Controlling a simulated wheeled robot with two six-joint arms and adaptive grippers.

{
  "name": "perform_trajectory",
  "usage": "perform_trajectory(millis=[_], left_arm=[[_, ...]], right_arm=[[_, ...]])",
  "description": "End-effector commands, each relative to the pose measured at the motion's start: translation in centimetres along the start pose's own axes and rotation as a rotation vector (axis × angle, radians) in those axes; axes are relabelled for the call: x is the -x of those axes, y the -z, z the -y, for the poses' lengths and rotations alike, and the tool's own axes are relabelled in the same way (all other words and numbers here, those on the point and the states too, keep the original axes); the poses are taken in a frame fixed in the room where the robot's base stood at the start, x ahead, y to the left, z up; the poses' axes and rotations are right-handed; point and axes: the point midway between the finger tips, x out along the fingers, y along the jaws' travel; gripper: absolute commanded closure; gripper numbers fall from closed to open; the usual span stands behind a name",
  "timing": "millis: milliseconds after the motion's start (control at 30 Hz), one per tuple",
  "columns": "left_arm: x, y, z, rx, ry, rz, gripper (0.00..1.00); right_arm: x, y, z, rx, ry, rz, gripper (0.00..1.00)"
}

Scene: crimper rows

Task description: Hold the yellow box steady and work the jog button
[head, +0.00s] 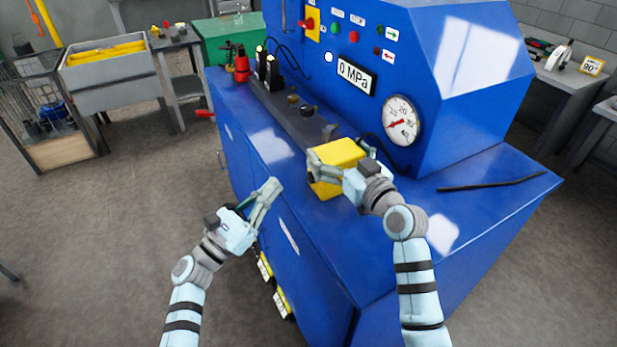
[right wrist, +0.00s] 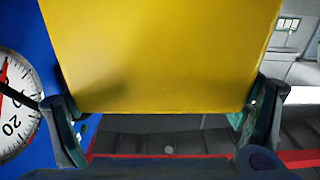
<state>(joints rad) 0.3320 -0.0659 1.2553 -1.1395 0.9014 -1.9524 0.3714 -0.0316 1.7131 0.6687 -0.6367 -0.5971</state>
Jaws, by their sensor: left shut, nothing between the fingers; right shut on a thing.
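The yellow box (head: 335,155) is in my right gripper (head: 340,167), above the blue machine's bench top. The fingers are shut on two opposite sides of it. In the right wrist view a plain yellow face of the box (right wrist: 160,55) fills the upper middle, between the fingers (right wrist: 162,125). No jog button can be made out on the faces that show. My left gripper (head: 272,187) is shut and empty, left of and a little below the box, apart from it, near the machine's front edge.
The blue machine (head: 450,120) carries a pressure gauge (head: 401,121), a "0 MPa" display (head: 356,76) and coloured buttons behind the box. A dark rod (head: 490,184) lies on the bench top at right. Black fittings and a red one (head: 241,66) stand at the far left end.

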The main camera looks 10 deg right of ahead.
Motion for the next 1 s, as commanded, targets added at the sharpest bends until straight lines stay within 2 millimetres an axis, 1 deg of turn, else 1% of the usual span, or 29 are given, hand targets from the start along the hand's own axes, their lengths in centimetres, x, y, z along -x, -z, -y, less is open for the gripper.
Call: perform_trajectory(millis=[233, 267, 300, 633, 733, 767, 867, 1000], left_arm=[[0.0, 0.0, 0.0, 0.000, 0.000, 0.000, 1.00], [0.0, 0.0, 0.0, 0.000, 0.000, 0.000, 1.00], [0.0, 0.0, 0.0, 0.000, 0.000, 0.000, 1.00], [0.0, 0.0, 0.0, 0.000, 0.000, 0.000, 1.00], [0.0, 0.0, 0.0, 0.000, 0.000, 0.000, 1.00], [0.0, 0.0, 0.0, 0.000, 0.000, 0.000, 1.00], [0.0, 0.0, 0.0, 0.000, 0.000, 0.000, 1.00], [0.0, 0.0, 0.0, 0.000, 0.000, 0.000, 1.00]], right_arm=[[0.0, -0.1, 0.0, 0.001, 0.000, 0.002, 0.55], [0.0, -0.1, 0.0, 0.001, 0.000, 0.002, 0.06], [0.0, -0.1, 0.0, 0.001, 0.000, 0.002, 0.00], [0.1, 0.0, 0.0, 0.001, 0.000, 0.001, 0.00], [0.8, -0.1, -0.1, 0.001, -0.001, 0.000, 0.00], [1.3, -0.1, -0.1, 0.002, -0.002, 0.000, 0.00], [3.6, -0.1, -0.1, 0.004, -0.001, 0.002, 0.00], [7.7, -0.2, -0.1, 0.006, -0.002, 0.004, 0.00]])
